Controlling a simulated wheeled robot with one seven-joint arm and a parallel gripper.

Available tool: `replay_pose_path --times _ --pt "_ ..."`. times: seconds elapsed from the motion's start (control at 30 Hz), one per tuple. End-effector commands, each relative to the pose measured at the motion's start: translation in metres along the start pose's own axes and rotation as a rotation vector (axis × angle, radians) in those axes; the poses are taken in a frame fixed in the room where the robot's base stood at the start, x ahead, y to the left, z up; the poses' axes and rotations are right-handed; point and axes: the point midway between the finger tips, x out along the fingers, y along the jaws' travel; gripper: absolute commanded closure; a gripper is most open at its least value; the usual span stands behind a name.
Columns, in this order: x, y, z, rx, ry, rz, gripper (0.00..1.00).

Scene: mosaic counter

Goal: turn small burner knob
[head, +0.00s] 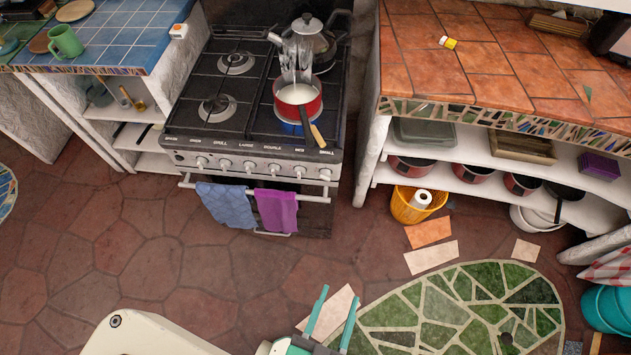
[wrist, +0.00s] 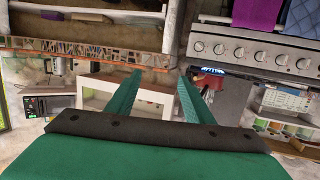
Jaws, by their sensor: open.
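The stove (head: 255,142) has a row of several round pale knobs on its front panel. The word SMALL is printed above the rightmost knob (head: 324,174), the small burner knob. The wrist view shows the panel upside down, with that knob (wrist: 199,46) at the left end of the row. My gripper (head: 342,292) is open and empty, low in front of the stove and well apart from the panel. Its two teal fingers also show in the wrist view (wrist: 160,75), with nothing between them. The knob's exact turn angle is too small to tell.
A red pot (head: 284,108) of white liquid stands on the front right burner, its handle jutting over the front edge. A rail below the knobs holds blue (head: 226,205) and purple (head: 277,210) towels. A yellow basket (head: 412,212) stands right. Floor before the stove is clear.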

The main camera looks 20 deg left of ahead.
Motion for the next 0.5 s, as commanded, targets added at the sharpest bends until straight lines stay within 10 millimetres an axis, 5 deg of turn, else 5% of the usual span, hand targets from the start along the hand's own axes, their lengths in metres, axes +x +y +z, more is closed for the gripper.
replay_pose_path --times 0.2,0.5 --pt "0.068 -0.023 0.035 -0.004 0.065 -0.069 0.53" --pt "0.173 -0.071 0.06 -0.015 0.149 -0.168 0.53"
